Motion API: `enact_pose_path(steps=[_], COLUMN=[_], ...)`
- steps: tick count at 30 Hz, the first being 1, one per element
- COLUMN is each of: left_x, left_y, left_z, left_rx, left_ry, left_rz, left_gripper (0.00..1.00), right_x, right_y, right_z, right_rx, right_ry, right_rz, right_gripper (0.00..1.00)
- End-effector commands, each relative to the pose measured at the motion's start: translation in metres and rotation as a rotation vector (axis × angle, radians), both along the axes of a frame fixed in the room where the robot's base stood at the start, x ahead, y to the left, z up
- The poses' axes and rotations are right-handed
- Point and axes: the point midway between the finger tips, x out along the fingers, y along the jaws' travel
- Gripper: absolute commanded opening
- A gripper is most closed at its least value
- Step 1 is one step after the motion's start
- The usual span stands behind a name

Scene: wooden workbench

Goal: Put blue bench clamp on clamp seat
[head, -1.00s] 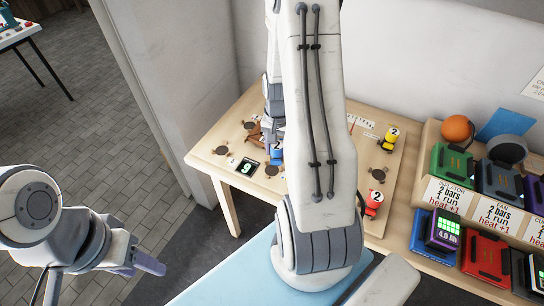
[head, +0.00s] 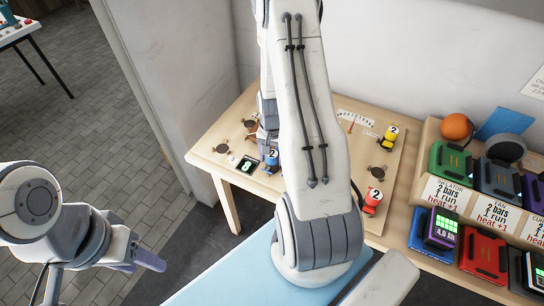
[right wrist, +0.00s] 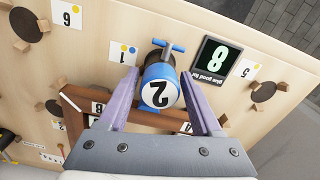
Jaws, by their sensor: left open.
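The blue bench clamp (head: 271,160), labelled 2, stands low over the wooden board near the digit display. In the right wrist view the clamp (right wrist: 159,90) sits between the two purple fingers of my right gripper (right wrist: 160,80), which appear shut on its sides. Its T-shaped handle points away from the gripper. The spot under the clamp is hidden, so I cannot tell whether it touches a seat. Other round dark clamp seats (head: 221,148) are bare on the board. My left gripper (head: 138,264) is open and empty, away from the bench at lower left.
A yellow clamp (head: 388,137) and a red clamp (head: 372,201) stand on the board's right part. A display (right wrist: 217,61) reading 8 is close to the blue clamp. A brown wooden frame (right wrist: 82,101) lies beside it. Coloured boxes (head: 484,254) fill the right side.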

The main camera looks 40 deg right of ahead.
Motion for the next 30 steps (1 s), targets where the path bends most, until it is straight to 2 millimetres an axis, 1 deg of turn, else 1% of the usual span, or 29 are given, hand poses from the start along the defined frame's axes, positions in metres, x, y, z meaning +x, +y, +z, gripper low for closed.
enact_pose_path(steps=[9, 12, 14, 17, 27, 30], left_x=[0.000, 0.000, 0.000, 0.000, 0.000, 0.000], left_y=[0.000, 0.000, 0.000, 0.000, 0.000, 0.000], left_z=[0.001, 0.005, 0.002, -0.001, -0.009, -0.010], left_rx=[0.000, 0.000, 0.000, 0.000, 0.000, 0.000], left_ry=[0.000, 0.000, 0.000, 0.000, 0.000, 0.000], left_rz=[0.000, 0.000, 0.000, 0.000, 0.000, 0.000], left_gripper=[0.50, 0.50, 0.50, 0.50, 0.50, 0.50], right_x=[0.000, 0.000, 0.001, 0.001, 0.001, 0.001], right_y=[0.000, 0.000, 0.000, -0.001, -0.001, -0.001], right_z=[0.001, 0.006, 0.009, 0.024, 0.093, 0.109], right_rx=[0.000, 0.000, -0.001, -0.003, -0.003, -0.002], right_ry=[0.000, 0.000, -0.002, -0.004, -0.006, -0.004], right_rz=[0.000, 0.000, 0.000, 0.000, 0.000, 0.000], right_gripper=[0.81, 0.81, 0.81, 0.81, 0.81, 0.81])
